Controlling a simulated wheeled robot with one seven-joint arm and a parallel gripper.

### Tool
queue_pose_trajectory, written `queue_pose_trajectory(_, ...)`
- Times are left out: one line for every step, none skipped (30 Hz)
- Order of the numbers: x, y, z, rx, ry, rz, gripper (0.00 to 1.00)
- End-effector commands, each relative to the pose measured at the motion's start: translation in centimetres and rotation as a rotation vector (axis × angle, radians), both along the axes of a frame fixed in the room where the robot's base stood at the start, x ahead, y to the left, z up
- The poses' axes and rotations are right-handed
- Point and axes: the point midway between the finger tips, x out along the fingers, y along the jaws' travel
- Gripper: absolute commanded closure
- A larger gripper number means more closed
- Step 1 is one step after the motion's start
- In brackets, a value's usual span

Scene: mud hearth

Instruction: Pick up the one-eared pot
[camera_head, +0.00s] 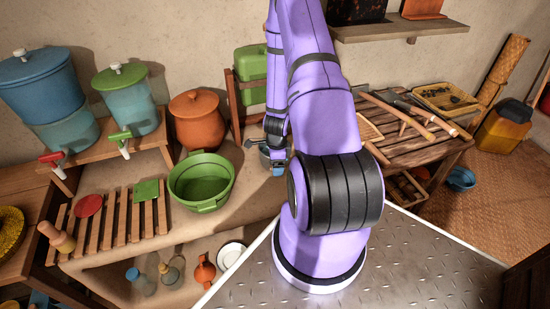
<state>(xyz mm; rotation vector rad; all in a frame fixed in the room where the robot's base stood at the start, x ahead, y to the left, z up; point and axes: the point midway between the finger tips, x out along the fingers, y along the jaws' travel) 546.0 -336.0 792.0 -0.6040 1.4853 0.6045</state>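My gripper (263,146) is beside my purple arm, above the hearth ledge. It is small and partly hidden, so its opening is unclear. Just below it stands a small grey-blue pot (265,160), mostly hidden by my gripper and arm. I cannot tell whether they touch or how many ears it has. A round orange lidded pot (197,125) stands on the ledge to the left of my gripper; no ear is clear on it. I cannot tell for sure which is the one-eared pot.
A green two-handled basin (201,183) stands at the ledge's front, left of my gripper. Two dispensers (40,85) stand on a wooden stand at far left. A slatted rack (125,222) lies front left. A slatted table (420,135) with tools is at right.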

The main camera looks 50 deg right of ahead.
Motion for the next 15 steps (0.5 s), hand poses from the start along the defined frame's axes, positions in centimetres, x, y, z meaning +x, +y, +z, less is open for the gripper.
queue_pose_trajectory(-0.04,-0.02,-0.51,0.001,0.001,-0.001,0.17)
queue_pose_trajectory(-0.04,0.00,-0.74,0.001,0.001,-0.001,0.17)
queue_pose_trajectory(-0.05,0.01,-0.96,0.001,0.001,0.000,0.17)
queue_pose_trajectory(-0.04,0.01,-1.07,0.001,0.001,0.000,0.17)
queue_pose_trajectory(-0.02,0.01,-1.15,0.001,0.001,0.000,0.17)
queue_pose_trajectory(-0.01,0.00,-1.21,0.000,0.000,0.000,0.17)
queue_pose_trajectory(-0.01,0.00,-1.23,0.000,0.000,0.000,0.17)
queue_pose_trajectory(-0.01,-0.01,-1.24,0.000,0.000,0.001,0.17)
queue_pose_trajectory(0.00,0.00,-1.23,0.000,0.000,0.001,0.17)
queue_pose_trajectory(0.00,0.00,-1.22,0.000,0.000,0.001,0.17)
queue_pose_trajectory(0.00,0.00,-1.22,0.000,0.000,0.001,0.17)
queue_pose_trajectory(-0.01,-0.01,-1.22,0.000,0.000,0.001,0.17)
queue_pose_trajectory(0.00,0.00,-1.22,0.000,0.000,0.001,0.22)
queue_pose_trajectory(0.00,0.00,-1.21,0.000,0.000,0.001,0.29)
queue_pose_trajectory(-0.01,-0.01,-1.21,0.000,0.000,0.001,0.38)
